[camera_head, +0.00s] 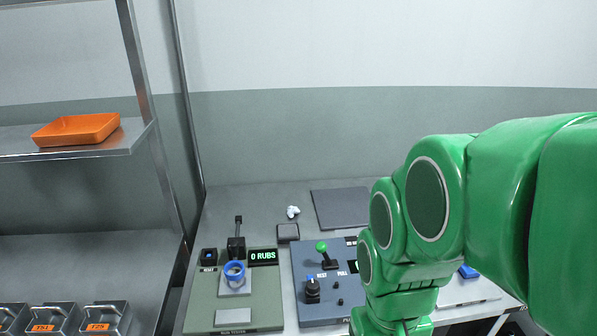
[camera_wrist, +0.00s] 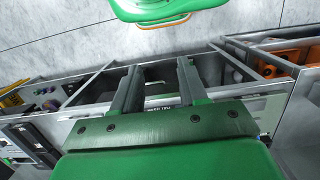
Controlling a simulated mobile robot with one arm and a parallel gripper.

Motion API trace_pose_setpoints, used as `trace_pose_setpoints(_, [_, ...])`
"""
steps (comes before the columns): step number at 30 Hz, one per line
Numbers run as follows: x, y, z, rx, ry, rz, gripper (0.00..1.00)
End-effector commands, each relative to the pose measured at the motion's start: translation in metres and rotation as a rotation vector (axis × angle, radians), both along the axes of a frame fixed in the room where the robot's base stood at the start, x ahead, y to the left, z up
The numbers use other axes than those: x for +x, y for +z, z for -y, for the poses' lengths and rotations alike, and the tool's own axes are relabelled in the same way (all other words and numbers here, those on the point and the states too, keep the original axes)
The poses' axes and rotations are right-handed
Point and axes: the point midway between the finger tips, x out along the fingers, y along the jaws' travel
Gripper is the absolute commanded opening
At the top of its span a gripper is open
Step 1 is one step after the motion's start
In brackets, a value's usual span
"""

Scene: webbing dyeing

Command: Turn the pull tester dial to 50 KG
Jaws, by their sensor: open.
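The pull tester (camera_head: 327,312) is a blue-grey panel on the table in the head view. It has a green-knobbed lever (camera_head: 323,249) with REST and PULL marks and a black knob-like fitting (camera_head: 312,290) at its left. My green arm covers its right part, including most of a display. I cannot make out a dial with KG marks. My gripper (camera_wrist: 157,76) shows in the wrist view with its two dark fingers apart and nothing between them. It is hidden in the head view, and I cannot tell its distance from the tester.
The green rub tester (camera_head: 200,319) with a 0 RUBS display (camera_head: 263,256) and a blue ring (camera_head: 235,270) stands left of the pull tester. A dark mat (camera_head: 342,207) lies behind. An orange tray (camera_head: 77,129) sits on the left shelf. Metal bins (camera_head: 103,318) stand below it.

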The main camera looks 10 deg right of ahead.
Motion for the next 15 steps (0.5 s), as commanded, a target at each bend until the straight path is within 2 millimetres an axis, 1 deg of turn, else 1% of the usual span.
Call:
trace_pose_setpoints(1, [0.0, 0.0, 0.0, 0.0, 0.0, 0.0, 0.47])
trace_pose_setpoints(3, [0.001, 0.0, 0.0, 0.001, 0.004, 0.0, 0.58])
trace_pose_setpoints(5, [0.005, 0.001, 0.0, 0.002, 0.013, 0.0, 0.59])
trace_pose_setpoints(7, [0.014, 0.002, 0.001, 0.005, 0.033, 0.001, 0.59])
trace_pose_setpoints(11, [0.042, 0.006, 0.003, 0.016, 0.097, 0.014, 0.59])
trace_pose_setpoints(15, [0.076, 0.009, 0.007, 0.029, 0.181, 0.023, 0.59])
